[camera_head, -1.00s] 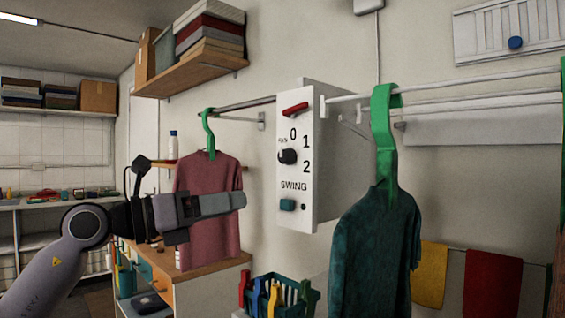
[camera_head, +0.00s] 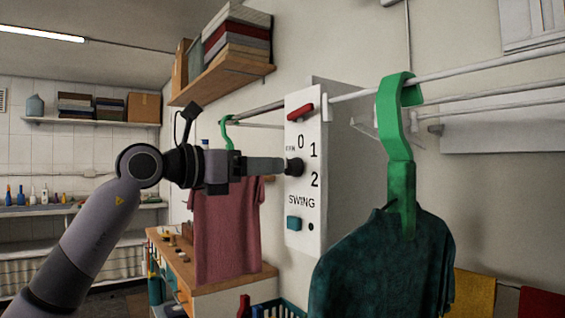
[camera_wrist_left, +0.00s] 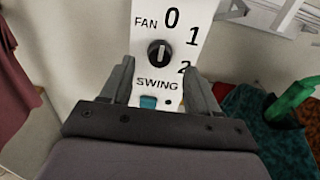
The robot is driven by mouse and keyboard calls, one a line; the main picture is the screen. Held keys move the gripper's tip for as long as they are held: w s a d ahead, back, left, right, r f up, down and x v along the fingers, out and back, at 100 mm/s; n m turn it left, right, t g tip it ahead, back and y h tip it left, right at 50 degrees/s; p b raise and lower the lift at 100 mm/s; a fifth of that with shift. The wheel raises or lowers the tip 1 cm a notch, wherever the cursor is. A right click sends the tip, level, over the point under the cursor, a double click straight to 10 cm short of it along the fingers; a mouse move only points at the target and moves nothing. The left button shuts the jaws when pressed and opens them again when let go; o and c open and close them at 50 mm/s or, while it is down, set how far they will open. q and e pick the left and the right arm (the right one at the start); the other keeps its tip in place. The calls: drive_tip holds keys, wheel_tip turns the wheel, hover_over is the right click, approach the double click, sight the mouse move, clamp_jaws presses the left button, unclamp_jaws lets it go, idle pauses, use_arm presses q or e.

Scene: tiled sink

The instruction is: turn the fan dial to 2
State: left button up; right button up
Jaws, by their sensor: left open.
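The white control box (camera_head: 305,222) hangs on the wall with the numbers 0, 1 and 2 beside a black fan dial (camera_head: 294,167). In the left wrist view the dial (camera_wrist_left: 158,53) shows a pale mark that points up, nearer 0 than 2. My left gripper (camera_head: 282,166) reaches toward the dial from the left. In the left wrist view its two fingers (camera_wrist_left: 157,75) are apart, one on each side below the dial, with nothing between them. Whether a finger touches the box is unclear. My right gripper is not in view.
A red switch (camera_head: 301,112) is above the dial and a teal SWING button (camera_head: 294,223) below. A dark green shirt (camera_head: 385,265) hangs at the right on a green hanger (camera_head: 393,120). A pink shirt (camera_head: 228,230) hangs behind my left arm.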

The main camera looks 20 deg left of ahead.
sight(287, 165)
use_arm(q)
drive_tip(key=shift+p+x, duration=0.5)
drive_tip(key=shift+x, duration=1.75)
drive_tip(key=c, duration=1)
